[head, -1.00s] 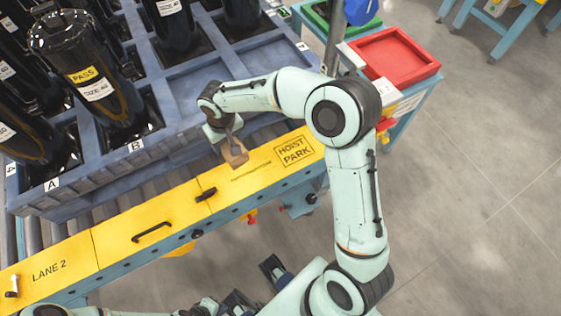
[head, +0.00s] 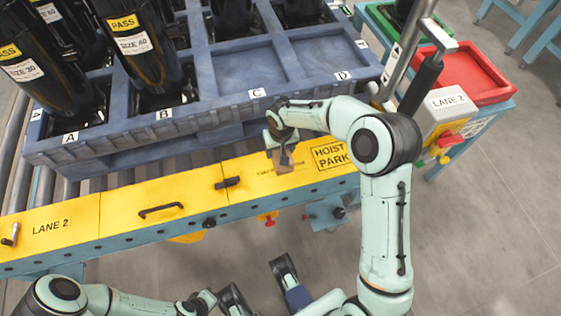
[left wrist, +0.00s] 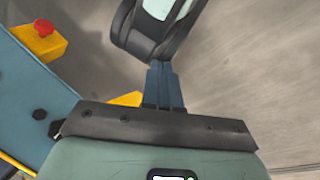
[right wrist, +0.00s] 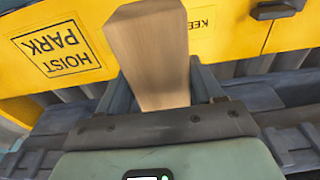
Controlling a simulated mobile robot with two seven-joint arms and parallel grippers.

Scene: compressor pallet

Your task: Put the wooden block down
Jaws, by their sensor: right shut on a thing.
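The wooden block (head: 283,163) is a small light-brown piece over the yellow cover, left of the HOIST PARK marking (head: 330,156). My right gripper (head: 284,150) is shut on it from the far side. In the right wrist view the block (right wrist: 152,50) sticks out between the fingers of the right gripper (right wrist: 163,88) and hides part of a printed line on the cover. I cannot tell whether it touches the cover. My left gripper (left wrist: 163,80) is shut and empty in the left wrist view, away from the block.
The yellow cover (head: 130,208) carries a black handle (head: 161,209) and a latch (head: 228,183). Behind it stands a blue pallet (head: 205,121) with black compressors (head: 147,50); bays C and D are empty in front. A red tray (head: 468,75) and grey control box (head: 441,115) are at right.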

